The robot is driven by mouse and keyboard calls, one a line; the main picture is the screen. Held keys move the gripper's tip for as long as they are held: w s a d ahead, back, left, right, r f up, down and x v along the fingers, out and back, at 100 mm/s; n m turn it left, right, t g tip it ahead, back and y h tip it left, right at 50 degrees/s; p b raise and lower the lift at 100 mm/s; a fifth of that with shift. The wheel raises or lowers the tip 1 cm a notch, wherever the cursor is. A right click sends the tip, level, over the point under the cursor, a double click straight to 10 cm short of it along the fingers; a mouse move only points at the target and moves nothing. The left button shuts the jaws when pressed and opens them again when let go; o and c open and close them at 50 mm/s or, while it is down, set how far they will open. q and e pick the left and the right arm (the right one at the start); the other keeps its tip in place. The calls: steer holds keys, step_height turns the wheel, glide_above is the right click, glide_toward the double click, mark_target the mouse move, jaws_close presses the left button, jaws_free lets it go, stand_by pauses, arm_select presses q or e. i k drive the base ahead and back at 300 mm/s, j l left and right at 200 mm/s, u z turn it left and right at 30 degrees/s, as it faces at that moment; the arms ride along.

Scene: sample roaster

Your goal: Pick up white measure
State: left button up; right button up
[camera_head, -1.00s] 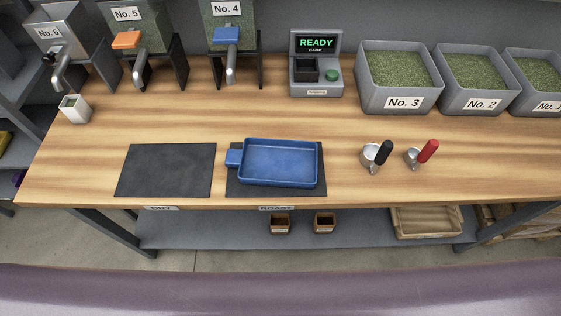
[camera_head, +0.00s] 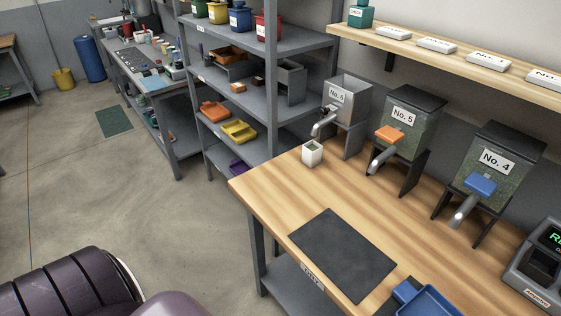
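The white measure (camera_head: 312,153) is a small square white cup with some green contents. It stands upright on the wooden table (camera_head: 270,187) near its far left corner. It is just in front of the No. 6 dispenser (camera_head: 345,108), close to that dispenser's spout. Neither of my grippers shows in the view, so nothing is seen touching the cup.
Dispensers No. 5 (camera_head: 408,135) and No. 4 (camera_head: 490,178) stand to the right. A dark mat (camera_head: 342,254) lies at the front, with a blue tray (camera_head: 428,302) beside it. Grey shelves (camera_head: 250,62) stand behind the table's left end. The floor (camera_head: 130,190) at left is open.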

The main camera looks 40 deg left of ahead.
mark_target(312, 154)
steer(key=u, duration=0.95)
steer(key=i+j+z, duration=0.1)
steer(key=z, duration=0.3)
steer(key=i+j+z, duration=0.1)
steer(key=j+z, duration=0.45)
steer(key=z, duration=0.2)
steer(key=j+z, duration=0.35)
steer(key=i+l, duration=0.05)
